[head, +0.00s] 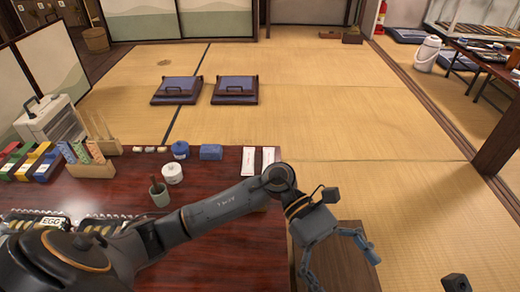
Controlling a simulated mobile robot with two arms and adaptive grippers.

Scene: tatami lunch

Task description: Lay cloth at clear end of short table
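My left gripper (343,270) reaches in from the left over a narrow brown wooden surface (348,237) beside the dark red table (215,250). Its fingers are spread wide, with nothing visible between them. I cannot tell whether this brown surface is the short table. No spread cloth shows. A small blue block-like item (210,152) lies at the red table's far edge; I cannot tell whether it is folded cloth. My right gripper's fingers are not in view; only a small dark part shows at the bottom right edge.
Floor cushions (235,90) lie beyond. Open tatami (400,185) is at right; another low table (485,52) stands far right.

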